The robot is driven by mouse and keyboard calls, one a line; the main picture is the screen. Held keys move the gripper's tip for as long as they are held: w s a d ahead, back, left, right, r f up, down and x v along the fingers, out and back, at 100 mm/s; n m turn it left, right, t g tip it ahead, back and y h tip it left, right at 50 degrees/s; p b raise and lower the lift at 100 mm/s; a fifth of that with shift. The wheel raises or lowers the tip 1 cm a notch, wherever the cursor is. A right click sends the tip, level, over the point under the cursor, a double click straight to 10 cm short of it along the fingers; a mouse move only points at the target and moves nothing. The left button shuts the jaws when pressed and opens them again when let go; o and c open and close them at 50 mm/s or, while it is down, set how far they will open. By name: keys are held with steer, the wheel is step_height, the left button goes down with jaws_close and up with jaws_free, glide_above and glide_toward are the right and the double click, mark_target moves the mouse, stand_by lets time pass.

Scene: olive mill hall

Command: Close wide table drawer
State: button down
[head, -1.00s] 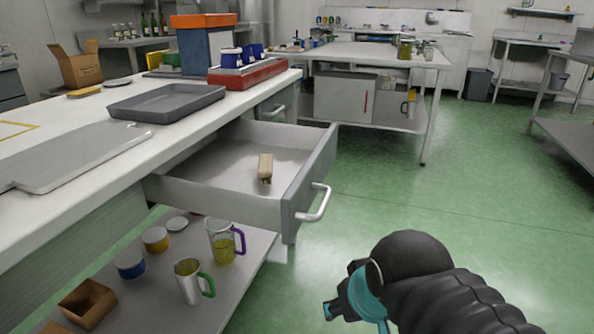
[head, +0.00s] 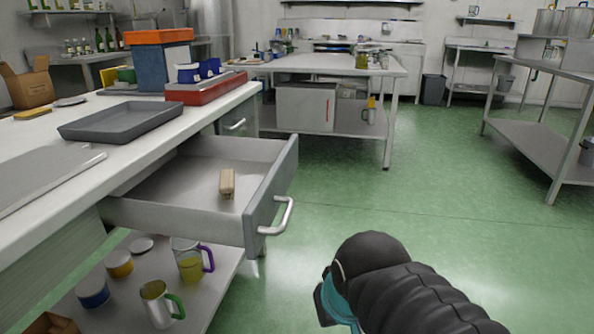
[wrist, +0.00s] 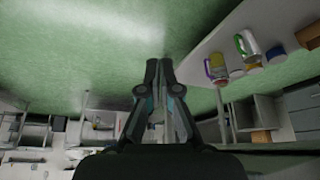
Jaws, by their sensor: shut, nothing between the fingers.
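The wide table drawer (head: 262,205) is pulled well out from under the white work table (head: 35,140) in the head view. A curved metal handle (head: 280,217) sits on its front. A small tan block (head: 227,183) lies inside the drawer. My arm is at the lower right of the head view, to the right of the handle and apart from it; its gripper end is partly cut off from sight there. In the wrist view, my gripper (wrist: 160,64) is shut and empty, with its fingertips close together over green floor.
On the lower shelf stand a jug with a purple handle (head: 190,262) and a mug with a green handle (head: 157,303). A grey tray (head: 120,122) lies on the table top. Green floor (head: 400,220) is open to the right of the drawer.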

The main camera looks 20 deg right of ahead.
steer(key=w+d+f+m+g+y+p, duration=0.1)
steer(key=w+d+f+m+g+y, duration=0.2)
steer(key=w+d+m, duration=0.45)
steer(key=w+d+m+t+y, duration=0.1)
steer(key=w+d+m+y, duration=0.1)
steer(key=w+d+y, duration=0.4)
steer(key=n+t+y+p, duration=0.1)
steer(key=n+t+y, duration=0.4)
steer(key=t+y, duration=0.15)
glide_toward(294, 162)
steer(key=shift+m+g+y, duration=0.25)
steer(key=shift+g, duration=0.1)
steer(key=x, duration=0.5)
steer(key=shift+w+a+r+p, duration=0.1)
steer(key=shift+w+a+p, duration=0.05)
steer(key=shift+a+p, duration=0.25)
steer(key=shift+w+a, duration=0.4)
steer(key=shift+a, duration=0.15)
